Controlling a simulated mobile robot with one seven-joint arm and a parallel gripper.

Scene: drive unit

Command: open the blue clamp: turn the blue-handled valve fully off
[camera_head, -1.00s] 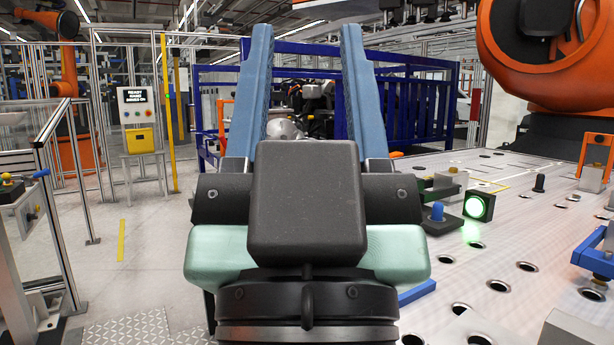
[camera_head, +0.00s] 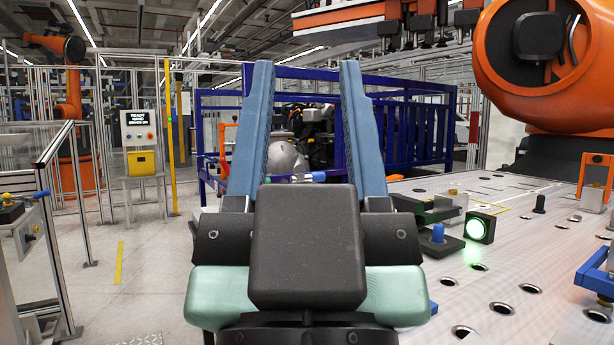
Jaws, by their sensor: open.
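My gripper (camera_head: 306,66) is in the middle foreground, its two long blue fingers apart and pointing up and forward. Nothing is held between them. A small blue handle (camera_head: 41,194) sticks out at the left, on the metal frame by a small control box; it may be the blue-handled valve. A blue bracket-like part (camera_head: 597,277), possibly the blue clamp, stands at the right edge on the table and is partly cut off. My gripper is apart from both. Whether the valve is on or off is too small to tell.
A perforated metal table (camera_head: 540,255) fills the right, with a blue-topped knob (camera_head: 438,233) and a lit green lamp (camera_head: 476,229). A large orange robot (camera_head: 545,65) stands behind it. Blue fencing (camera_head: 410,130) is ahead. Grey floor (camera_head: 150,260) is open on the left.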

